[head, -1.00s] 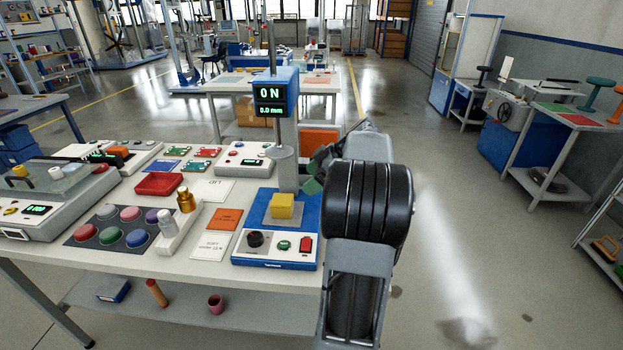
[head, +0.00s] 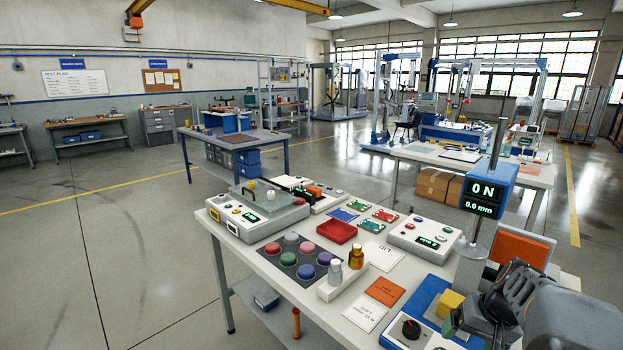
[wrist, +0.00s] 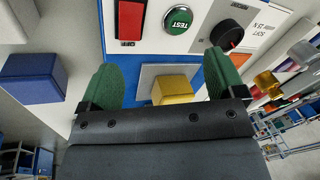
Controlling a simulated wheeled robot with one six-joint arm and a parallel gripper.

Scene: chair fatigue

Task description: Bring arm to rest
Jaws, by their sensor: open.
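My arm shows at the lower right of the head view. My gripper (wrist: 162,80) shows in the wrist view with its two green fingers spread apart and nothing between them. It is beside the blue force tester (head: 488,185), whose display reads 0 N and 0.0 mm. A yellow block (wrist: 173,91) sits on the tester's grey plate, beyond the gripper and partly hidden by it. It also shows in the head view (head: 450,303). The tester's panel has a green TEST button (wrist: 177,20), a red switch (wrist: 131,20) and a black knob (wrist: 227,34).
The white bench (head: 240,255) holds a pad of coloured discs (head: 297,259), a red tray (head: 337,232), small bottles and cards. A blue block (wrist: 35,77) is at the left of the wrist view. Open floor (head: 110,250) lies left of the bench.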

